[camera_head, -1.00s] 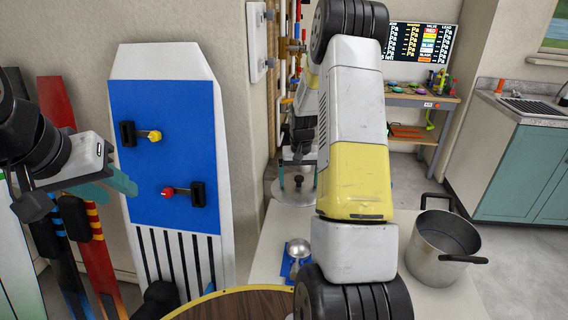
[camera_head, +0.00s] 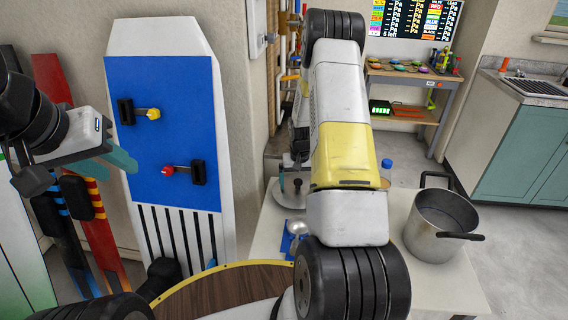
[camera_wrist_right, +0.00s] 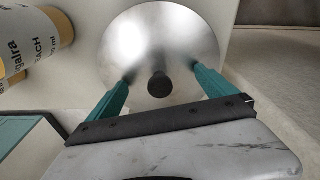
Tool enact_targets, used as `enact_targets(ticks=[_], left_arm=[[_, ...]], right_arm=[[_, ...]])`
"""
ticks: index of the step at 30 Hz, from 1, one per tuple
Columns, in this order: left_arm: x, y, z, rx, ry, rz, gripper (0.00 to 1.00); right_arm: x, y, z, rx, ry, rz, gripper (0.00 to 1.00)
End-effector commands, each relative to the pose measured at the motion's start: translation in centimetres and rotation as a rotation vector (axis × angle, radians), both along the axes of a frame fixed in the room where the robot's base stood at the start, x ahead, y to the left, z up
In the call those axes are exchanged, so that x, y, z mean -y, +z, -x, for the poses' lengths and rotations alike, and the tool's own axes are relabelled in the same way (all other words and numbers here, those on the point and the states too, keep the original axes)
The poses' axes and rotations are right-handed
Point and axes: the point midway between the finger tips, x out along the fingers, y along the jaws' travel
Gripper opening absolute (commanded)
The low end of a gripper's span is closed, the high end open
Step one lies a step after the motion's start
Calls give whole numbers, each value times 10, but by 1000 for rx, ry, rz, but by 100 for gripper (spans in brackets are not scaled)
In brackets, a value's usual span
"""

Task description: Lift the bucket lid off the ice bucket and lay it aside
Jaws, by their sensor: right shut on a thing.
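The bucket lid (camera_wrist_right: 138,45) is a round shiny metal disc with a dark knob (camera_wrist_right: 158,84) in the right wrist view. My right gripper (camera_wrist_right: 160,79) has its two teal fingers on either side of the knob and is shut on the lid; the exact contact is hard to see. In the head view the lid (camera_head: 289,193) shows left of my right arm, partly hidden by it. I cannot make out the ice bucket. My left gripper (camera_head: 124,171) is open and empty in front of the blue panel, far from the lid.
A steel pot (camera_head: 437,225) stands on the white table (camera_head: 405,285) at right. A metal scoop (camera_head: 298,230) lies near the lid. A blue-capped bottle (camera_head: 386,170) is behind my right arm. Bottles (camera_wrist_right: 38,35) are at upper left in the wrist view. A round wooden table (camera_head: 225,292) is in front.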

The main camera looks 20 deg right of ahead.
Motion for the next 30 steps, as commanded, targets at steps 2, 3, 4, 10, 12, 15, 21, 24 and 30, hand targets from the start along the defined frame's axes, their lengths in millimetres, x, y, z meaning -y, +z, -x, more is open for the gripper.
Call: enact_targets(ticks=[2,3,4,10,12,15,21,24,30], left_arm=[[0,0,0,0,0,0,36],[0,0,0,0,0,0,36],[0,0,0,0,0,0,36],[0,0,0,0,0,0,36],[0,0,0,0,0,0,36],[0,0,0,0,0,0,36],[0,0,0,0,0,0,36],[0,0,0,0,0,0,36],[0,0,0,0,0,0,36]], right_arm=[[0,-4,0,0,0,0,47],[0,-6,0,0,0,0,47],[0,-7,0,0,0,0,47],[0,-9,0,0,0,0,47],[0,-8,0,0,0,0,47],[0,-8,0,0,0,0,47],[0,-10,0,0,0,0,47],[0,-12,0,0,0,0,47],[0,-15,0,1,0,0,47]])
